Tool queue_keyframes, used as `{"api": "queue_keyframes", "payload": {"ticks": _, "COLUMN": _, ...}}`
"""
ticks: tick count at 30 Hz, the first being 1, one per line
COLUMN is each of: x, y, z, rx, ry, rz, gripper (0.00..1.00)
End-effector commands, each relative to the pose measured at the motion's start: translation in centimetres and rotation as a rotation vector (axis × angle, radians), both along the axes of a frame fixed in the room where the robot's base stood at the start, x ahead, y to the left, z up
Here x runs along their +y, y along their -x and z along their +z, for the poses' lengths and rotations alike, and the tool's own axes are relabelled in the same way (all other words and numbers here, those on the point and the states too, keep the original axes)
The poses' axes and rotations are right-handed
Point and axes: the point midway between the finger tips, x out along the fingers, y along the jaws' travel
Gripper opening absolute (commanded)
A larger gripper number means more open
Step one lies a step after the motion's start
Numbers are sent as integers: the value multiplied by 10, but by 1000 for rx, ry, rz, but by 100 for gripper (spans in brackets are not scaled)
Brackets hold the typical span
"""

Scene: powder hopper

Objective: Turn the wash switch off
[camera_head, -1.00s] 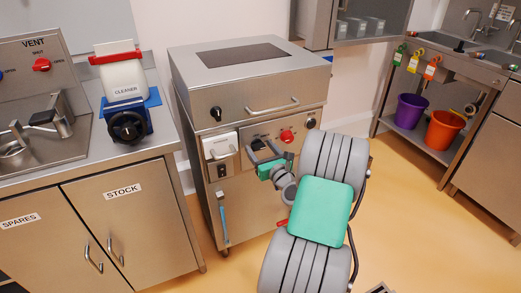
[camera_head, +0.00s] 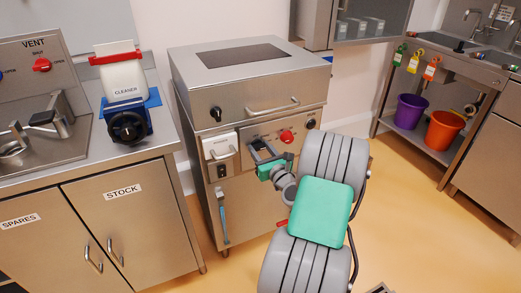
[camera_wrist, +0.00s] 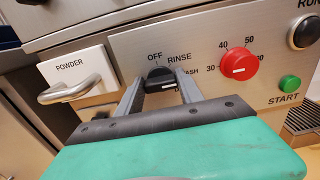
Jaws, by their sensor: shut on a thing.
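The wash switch is a black rotary knob (camera_wrist: 159,74) on the steel front panel of the machine, with OFF, RINSE and a partly hidden WASH printed around it. A white mark shows on the lower right of the knob, towards the WASH side; its exact setting is hard to tell. My gripper (camera_wrist: 161,84) has one finger on each side of the knob and is shut on it. In the head view my gripper (camera_head: 262,149) is at the panel and hides most of the knob.
A red temperature dial (camera_wrist: 239,64) and a green START button (camera_wrist: 289,83) sit to the right of the knob. A white POWDER drawer (camera_wrist: 79,80) with a metal handle is close on the left. The machine's lid handle (camera_head: 273,107) is above.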

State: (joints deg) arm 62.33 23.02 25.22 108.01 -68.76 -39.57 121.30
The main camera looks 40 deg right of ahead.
Motion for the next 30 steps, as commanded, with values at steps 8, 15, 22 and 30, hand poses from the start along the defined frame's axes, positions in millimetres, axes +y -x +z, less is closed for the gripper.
{"api": "queue_keyframes", "payload": {"ticks": 8, "x": 0, "y": 0, "z": 0, "rx": 19, "ry": 66, "rz": 0, "gripper": 3}}
{"api": "queue_keyframes", "payload": {"ticks": 15, "x": 1, "y": 0, "z": -1, "rx": 66, "ry": 220, "rz": 1, "gripper": 3}}
{"api": "queue_keyframes", "payload": {"ticks": 22, "x": 2, "y": 0, "z": -3, "rx": 128, "ry": 424, "rz": 1, "gripper": 3}}
{"api": "queue_keyframes", "payload": {"ticks": 30, "x": 3, "y": 0, "z": -4, "rx": 200, "ry": 671, "rz": 0, "gripper": 3}}
